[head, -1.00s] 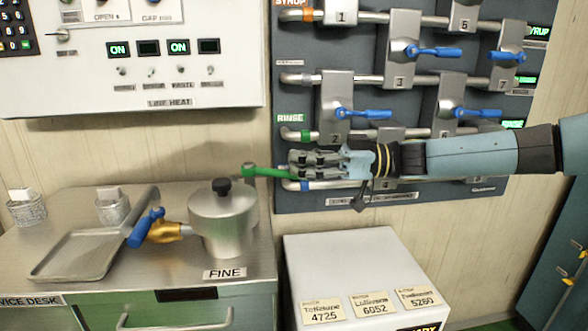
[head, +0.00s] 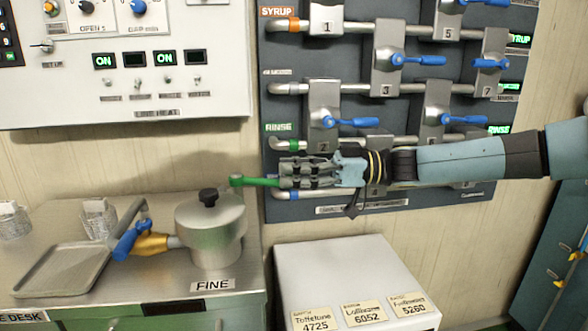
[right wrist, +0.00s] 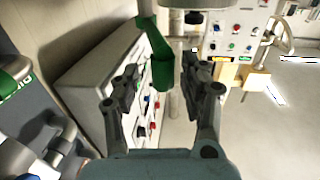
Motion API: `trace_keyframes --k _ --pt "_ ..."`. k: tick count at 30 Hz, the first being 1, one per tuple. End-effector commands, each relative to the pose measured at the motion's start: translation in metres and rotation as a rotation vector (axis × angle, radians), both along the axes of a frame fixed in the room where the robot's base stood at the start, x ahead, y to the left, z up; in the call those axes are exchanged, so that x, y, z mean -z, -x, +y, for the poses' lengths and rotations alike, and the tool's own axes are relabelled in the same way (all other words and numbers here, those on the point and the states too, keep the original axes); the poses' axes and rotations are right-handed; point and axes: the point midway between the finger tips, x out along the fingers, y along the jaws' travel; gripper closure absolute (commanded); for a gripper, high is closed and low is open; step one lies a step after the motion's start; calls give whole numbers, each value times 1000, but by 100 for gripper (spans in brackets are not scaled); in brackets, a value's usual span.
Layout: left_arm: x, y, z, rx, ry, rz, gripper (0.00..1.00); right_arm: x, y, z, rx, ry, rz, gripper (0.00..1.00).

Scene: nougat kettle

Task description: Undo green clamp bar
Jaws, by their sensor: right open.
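The green clamp bar (head: 258,181) extends from a round green end, just above and right of the silver lidded pot (head: 210,235), rightward to my right gripper. My right gripper (head: 284,174) comes in from the right, in front of the lower valve panel, with its fingers around the bar's right part. In the right wrist view the green bar (right wrist: 162,68) stands between the two spread fingers (right wrist: 160,85), with visible gaps on both sides. The bar's right end is partly hidden by the fingers in the head view. My left gripper is not in view.
The valve panel (head: 285,105) with blue handles and pipes is close behind my right arm. A steel desk (head: 50,215) carries a tray (head: 65,270) and a blue-handled tap (head: 132,240). A white box (head: 330,262) stands below my gripper.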

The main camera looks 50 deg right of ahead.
Motion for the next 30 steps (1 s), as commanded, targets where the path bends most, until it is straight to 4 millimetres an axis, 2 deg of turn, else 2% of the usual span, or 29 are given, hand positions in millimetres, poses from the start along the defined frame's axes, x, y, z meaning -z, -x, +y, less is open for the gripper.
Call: trace_keyframes --k 8,21,30 --pt "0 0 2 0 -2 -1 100 0 5 -3 -3 1 1 56" --pt "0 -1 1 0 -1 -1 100 1 48 -43 -4 3 9 56" --pt "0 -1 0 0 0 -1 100 0 56 -51 1 0 0 56"
